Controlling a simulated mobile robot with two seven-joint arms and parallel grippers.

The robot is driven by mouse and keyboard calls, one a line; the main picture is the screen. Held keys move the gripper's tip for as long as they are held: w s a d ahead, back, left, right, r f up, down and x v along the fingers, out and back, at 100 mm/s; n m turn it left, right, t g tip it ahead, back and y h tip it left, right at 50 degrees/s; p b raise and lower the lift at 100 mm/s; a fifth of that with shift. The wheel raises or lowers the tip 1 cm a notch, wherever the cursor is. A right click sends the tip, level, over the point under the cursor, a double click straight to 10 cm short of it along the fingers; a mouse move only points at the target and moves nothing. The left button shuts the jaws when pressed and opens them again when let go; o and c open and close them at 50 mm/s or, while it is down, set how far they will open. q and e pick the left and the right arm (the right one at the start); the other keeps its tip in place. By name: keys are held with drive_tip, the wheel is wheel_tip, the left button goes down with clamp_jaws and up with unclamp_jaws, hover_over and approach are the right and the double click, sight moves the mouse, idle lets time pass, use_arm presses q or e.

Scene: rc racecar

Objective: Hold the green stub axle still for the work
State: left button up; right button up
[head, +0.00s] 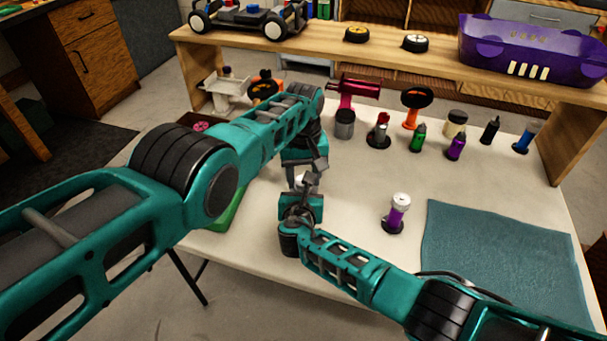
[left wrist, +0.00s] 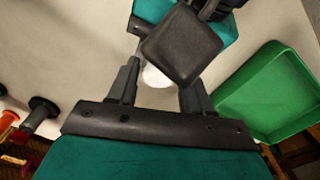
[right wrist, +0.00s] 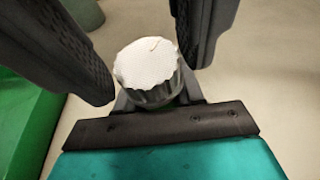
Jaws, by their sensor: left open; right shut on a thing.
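A part with a white ribbed round cap (right wrist: 148,65) stands in the jaws of my right gripper (right wrist: 155,95), which is shut on it below the cap. The cap also shows pale in the left wrist view (left wrist: 156,77) and, small, in the head view (head: 303,179). My left gripper (left wrist: 160,85) is open, with its dark fingers on either side of the cap. I cannot tell whether they touch it. In the head view both grippers meet near the table's middle.
A purple part with a white cap (head: 397,212) stands to the right, beside a blue-green mat (head: 505,260). A green tray (left wrist: 270,95) lies close by. Several small parts stand along the table's back, below a wooden shelf (head: 380,62).

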use_arm(q)
drive_tip(key=shift+c, duration=0.3)
drive_tip(key=c, duration=0.7)
drive_tip(key=shift+m, duration=3.1)
drive_tip(key=o, duration=0.8)
drive_tip(key=shift+c, duration=0.2)
